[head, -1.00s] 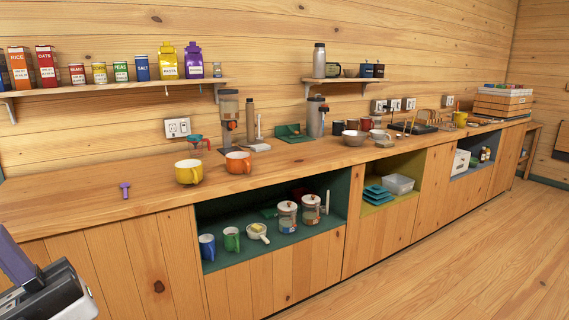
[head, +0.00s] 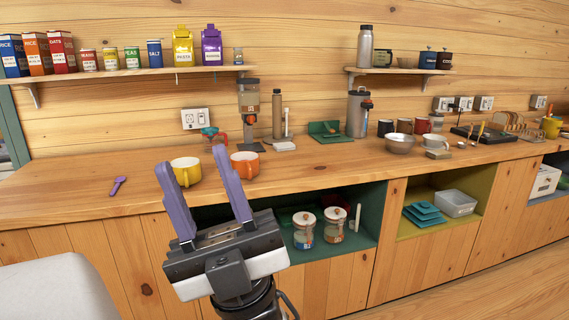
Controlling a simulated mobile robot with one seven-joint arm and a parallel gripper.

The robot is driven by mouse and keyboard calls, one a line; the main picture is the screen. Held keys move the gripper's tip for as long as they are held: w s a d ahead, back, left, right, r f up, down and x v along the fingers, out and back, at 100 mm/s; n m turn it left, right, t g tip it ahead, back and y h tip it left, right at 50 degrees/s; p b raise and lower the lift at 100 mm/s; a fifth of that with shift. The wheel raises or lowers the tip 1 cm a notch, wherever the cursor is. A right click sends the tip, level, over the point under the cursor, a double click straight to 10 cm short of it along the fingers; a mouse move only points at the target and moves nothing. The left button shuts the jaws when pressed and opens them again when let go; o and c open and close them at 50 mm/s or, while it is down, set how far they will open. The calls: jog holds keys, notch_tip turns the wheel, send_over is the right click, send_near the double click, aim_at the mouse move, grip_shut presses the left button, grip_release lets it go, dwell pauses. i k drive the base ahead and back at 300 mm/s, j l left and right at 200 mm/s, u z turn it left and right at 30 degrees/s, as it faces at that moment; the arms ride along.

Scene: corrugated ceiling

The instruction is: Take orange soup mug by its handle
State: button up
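The orange soup mug (head: 246,164) stands upright on the wooden counter, right of a yellow mug (head: 186,171). Its left part is partly hidden behind a finger of my gripper, and its handle is hard to make out. My gripper (head: 190,163) is in front of the two mugs in the head view, with its two purple fingers pointing up and spread apart. The gap between the fingers is empty. The yellow mug shows through this gap, and the orange mug shows at the right finger's edge. I cannot tell exactly how far the fingertips are from the mugs.
The counter (head: 80,205) has free room at left, where a purple spoon (head: 117,186) lies. A coffee grinder (head: 249,110) and a red-and-teal item (head: 213,137) stand behind the mugs. Open shelves below hold jars (head: 304,230).

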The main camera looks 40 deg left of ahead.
aim_at(247, 164)
jog(key=i+l+u, duration=0.2)
jog(key=i, duration=0.35)
jog(key=i+u, duration=0.2)
jog(key=i, duration=0.4)
jog(key=i+l+u, duration=0.15)
jog(key=i+u, duration=0.15)
jog(key=u, duration=0.15)
jog(key=i+l+u, duration=0.25)
jog(key=u, duration=0.25)
jog(key=i+l+u, duration=0.2)
jog(key=l+u, duration=0.25)
jog(key=i+l+u, duration=0.15)
jog(key=l+u, duration=0.15)
jog(key=u, duration=0.15)
jog(key=i+l+u, duration=0.1)
jog(key=l+u, duration=0.4)
jog(key=l, duration=0.2)
jog(key=i, duration=0.5)
